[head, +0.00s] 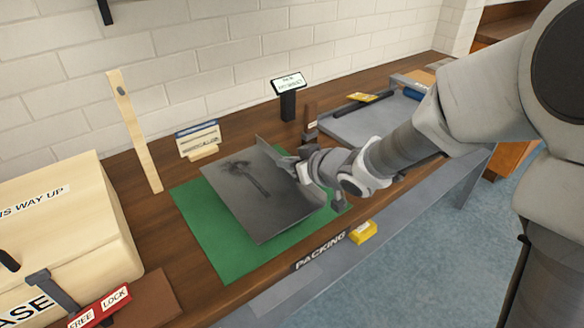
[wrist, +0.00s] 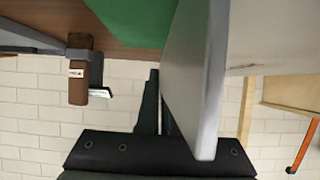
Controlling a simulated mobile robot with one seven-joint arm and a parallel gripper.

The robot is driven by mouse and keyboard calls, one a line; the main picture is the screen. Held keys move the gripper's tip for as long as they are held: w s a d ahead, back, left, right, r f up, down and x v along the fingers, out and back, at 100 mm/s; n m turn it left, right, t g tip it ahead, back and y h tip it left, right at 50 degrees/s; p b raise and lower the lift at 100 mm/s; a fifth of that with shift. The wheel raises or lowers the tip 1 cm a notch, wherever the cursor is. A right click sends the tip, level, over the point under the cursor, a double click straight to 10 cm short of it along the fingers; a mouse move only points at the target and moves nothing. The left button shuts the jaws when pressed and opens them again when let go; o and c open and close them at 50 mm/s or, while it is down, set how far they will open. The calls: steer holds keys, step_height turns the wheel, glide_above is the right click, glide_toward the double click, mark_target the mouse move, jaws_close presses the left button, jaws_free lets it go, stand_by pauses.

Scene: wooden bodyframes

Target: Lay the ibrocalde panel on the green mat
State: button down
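The panel (head: 285,205), a grey sheet with a dark plant-like picture, is over the green mat (head: 225,262) in the head view. It covers much of the mat; I cannot tell whether it touches it. My gripper (head: 303,168) is at the panel's right edge. In the wrist view the panel (wrist: 195,75) shows edge-on as a pale slab beside a dark finger, and it appears held between the fingers. The far finger is hidden behind it. The green mat (wrist: 135,18) shows at the top of the wrist view.
A pale case (head: 60,225) with red latch tags stands left of the mat. A wooden upright (head: 134,130), a small card stand (head: 199,140) and a black sign post (head: 288,103) stand behind it. A grey tray (head: 365,122) is at right. A yellow item (head: 363,232) is at the front edge.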

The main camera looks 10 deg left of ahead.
steer(key=shift+x, duration=0.9)
steer(key=shift+w+d+f+b, duration=0.1)
steer(key=shift+w+f+b, duration=0.1)
steer(key=shift+f+b, duration=1.45)
steer(key=shift+f+p, duration=0.3)
steer(key=shift+f, duration=0.05)
steer(key=shift+f, duration=0.15)
steer(key=c, duration=1.1)
jaws_free()
